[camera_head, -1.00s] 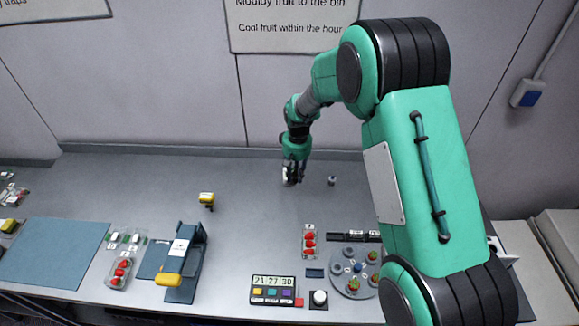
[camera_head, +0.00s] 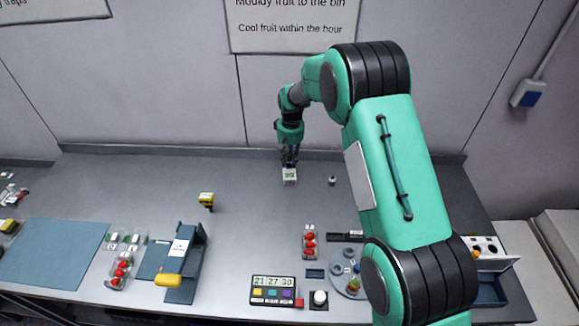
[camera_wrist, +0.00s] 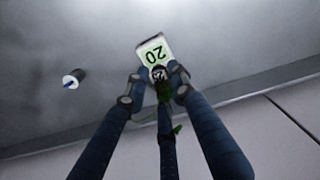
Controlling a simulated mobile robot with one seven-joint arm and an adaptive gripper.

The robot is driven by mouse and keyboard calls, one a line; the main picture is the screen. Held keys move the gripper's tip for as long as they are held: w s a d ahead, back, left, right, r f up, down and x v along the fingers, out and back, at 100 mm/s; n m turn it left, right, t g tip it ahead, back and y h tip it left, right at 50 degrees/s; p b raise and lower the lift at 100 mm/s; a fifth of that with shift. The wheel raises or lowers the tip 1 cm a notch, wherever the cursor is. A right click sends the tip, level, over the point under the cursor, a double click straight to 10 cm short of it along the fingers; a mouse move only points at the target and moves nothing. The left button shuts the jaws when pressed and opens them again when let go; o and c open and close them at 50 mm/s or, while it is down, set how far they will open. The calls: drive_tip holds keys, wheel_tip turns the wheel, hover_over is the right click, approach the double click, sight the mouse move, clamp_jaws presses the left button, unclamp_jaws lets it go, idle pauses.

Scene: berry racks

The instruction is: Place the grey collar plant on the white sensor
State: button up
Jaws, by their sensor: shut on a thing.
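My gripper (camera_head: 289,160) is at the back middle of the bench, just behind and above the white sensor (camera_head: 289,176). In the wrist view the white sensor (camera_wrist: 153,48) shows a pale green display reading 20, just beyond the fingertips. My gripper (camera_wrist: 160,86) is shut on a small plant (camera_wrist: 164,92); green leaves show between the fingers. A small dark and pale part sits at the tips, overlapping the sensor's edge in the picture. The collar's colour is not clear, and I cannot tell whether the plant touches the sensor.
A small white cylinder with a blue tip (camera_wrist: 72,80) stands near the sensor; it also shows in the head view (camera_head: 332,181). A round tray of plants (camera_head: 342,286) is partly behind my arm. A yellow gauge (camera_head: 206,198) stands to the left. The bench between is clear.

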sight(290, 161)
drive_tip(key=shift+f, duration=1.8)
drive_tip(key=o, duration=1)
drive_tip(key=shift+f, duration=0.1)
wheel_tip(290, 161, up, 11)
drive_tip(key=shift+s+d+r, duration=0.1)
drive_tip(key=shift+d, duration=0.05)
drive_tip(key=shift+r, duration=0.55)
